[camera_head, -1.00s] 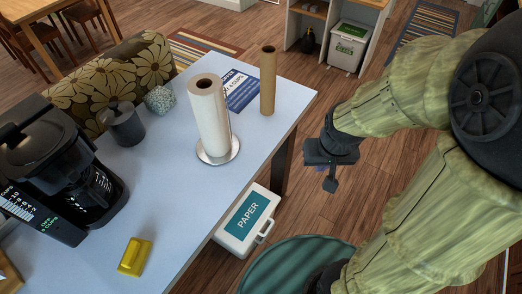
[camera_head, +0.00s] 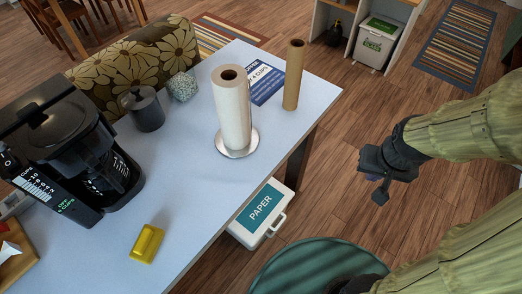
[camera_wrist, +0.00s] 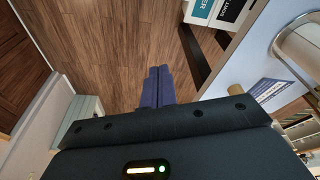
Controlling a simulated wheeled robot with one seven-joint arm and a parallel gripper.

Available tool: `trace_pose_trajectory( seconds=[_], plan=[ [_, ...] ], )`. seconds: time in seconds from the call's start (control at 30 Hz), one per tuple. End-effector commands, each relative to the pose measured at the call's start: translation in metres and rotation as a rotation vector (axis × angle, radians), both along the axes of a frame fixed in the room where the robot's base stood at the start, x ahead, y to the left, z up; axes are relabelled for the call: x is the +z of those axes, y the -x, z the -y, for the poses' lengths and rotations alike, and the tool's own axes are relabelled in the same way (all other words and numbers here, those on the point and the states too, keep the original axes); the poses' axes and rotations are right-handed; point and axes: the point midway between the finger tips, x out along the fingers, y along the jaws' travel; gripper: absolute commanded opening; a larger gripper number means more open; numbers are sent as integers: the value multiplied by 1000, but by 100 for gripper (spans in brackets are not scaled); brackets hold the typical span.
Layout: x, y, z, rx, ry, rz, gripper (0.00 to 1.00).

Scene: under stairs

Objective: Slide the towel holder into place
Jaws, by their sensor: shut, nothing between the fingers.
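The towel holder (camera_head: 238,148) stands upright on the table, with a round metal base and a white paper roll (camera_head: 233,105) on it. In the wrist view its metal base (camera_wrist: 284,42) shows at the right edge. My gripper (camera_head: 380,192) hangs over the floor to the right of the table, apart from the holder. In the wrist view its two blue fingers (camera_wrist: 158,88) lie side by side, shut and empty.
A brown cardboard tube (camera_head: 293,76) stands near the table's far right corner, beside a blue printed sheet (camera_head: 264,84). A coffee maker (camera_head: 75,150), a grey canister (camera_head: 147,110) and a yellow block (camera_head: 146,243) are also on the table (camera_head: 190,190). A PAPER bin (camera_head: 262,212) stands below.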

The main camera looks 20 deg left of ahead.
Motion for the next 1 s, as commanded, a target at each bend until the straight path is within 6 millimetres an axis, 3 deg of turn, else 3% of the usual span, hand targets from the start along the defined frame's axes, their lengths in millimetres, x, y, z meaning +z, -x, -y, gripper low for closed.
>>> trace_pose_trajectory(
  seconds=[0.27, 0.7, 0.9, 1.0],
  plan=[
    [-26, -8, -24, -207, -123, -82, 0],
    [-97, -51, -136, -1029, -588, -477, 0],
    [-116, -81, -181, -1372, -769, -679, 0],
    [-119, -91, -193, -1468, -819, -739, 0]
  ],
)
